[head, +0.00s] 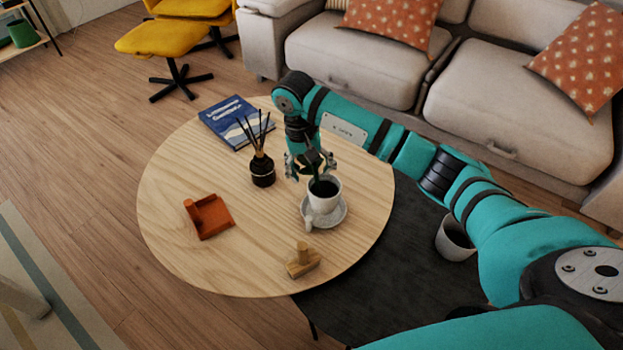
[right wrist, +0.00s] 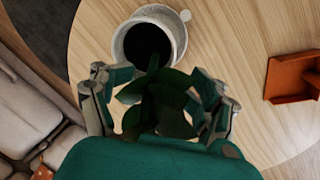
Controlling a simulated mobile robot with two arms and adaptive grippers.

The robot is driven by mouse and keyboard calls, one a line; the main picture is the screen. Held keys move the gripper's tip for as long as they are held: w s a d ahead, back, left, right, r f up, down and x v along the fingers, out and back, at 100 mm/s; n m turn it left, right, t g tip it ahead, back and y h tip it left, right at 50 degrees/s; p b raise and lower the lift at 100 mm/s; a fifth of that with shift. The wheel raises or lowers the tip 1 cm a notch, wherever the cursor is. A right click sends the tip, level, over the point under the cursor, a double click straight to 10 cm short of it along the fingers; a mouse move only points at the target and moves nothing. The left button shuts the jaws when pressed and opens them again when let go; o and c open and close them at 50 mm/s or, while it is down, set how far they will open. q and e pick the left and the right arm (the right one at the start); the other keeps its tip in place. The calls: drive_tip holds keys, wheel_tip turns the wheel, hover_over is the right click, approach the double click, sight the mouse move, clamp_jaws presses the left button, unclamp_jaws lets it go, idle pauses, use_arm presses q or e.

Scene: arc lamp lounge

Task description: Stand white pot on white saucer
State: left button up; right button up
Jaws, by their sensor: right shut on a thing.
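The white pot (head: 325,193) has a dark inside and appears over the white saucer (head: 341,218), near the right side of the round wooden table. I cannot tell whether it touches the saucer. In the right wrist view the pot (right wrist: 122,42) is at the top, with part of the saucer (right wrist: 176,22) behind it. Dark green leaves (right wrist: 160,100) overlap its near rim and sit between my fingers. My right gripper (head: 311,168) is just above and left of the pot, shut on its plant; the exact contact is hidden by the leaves. My left gripper is not in view.
On the round table (head: 165,235) are a black reed diffuser (head: 262,170), a blue book (head: 235,122), an orange holder (head: 208,216) and a small wooden block (head: 303,262). A grey-white cup (head: 455,240) stands on the lower dark table (head: 385,270).

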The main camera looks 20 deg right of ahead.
sight(324, 191)
wheel_tip(324, 191, down, 3)
drive_tip(key=shift+r, duration=0.1)
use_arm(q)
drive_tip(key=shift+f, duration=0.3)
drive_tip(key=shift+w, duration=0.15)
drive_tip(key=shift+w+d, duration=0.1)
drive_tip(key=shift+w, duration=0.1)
use_arm(e)
drive_tip(key=o, duration=1.8)
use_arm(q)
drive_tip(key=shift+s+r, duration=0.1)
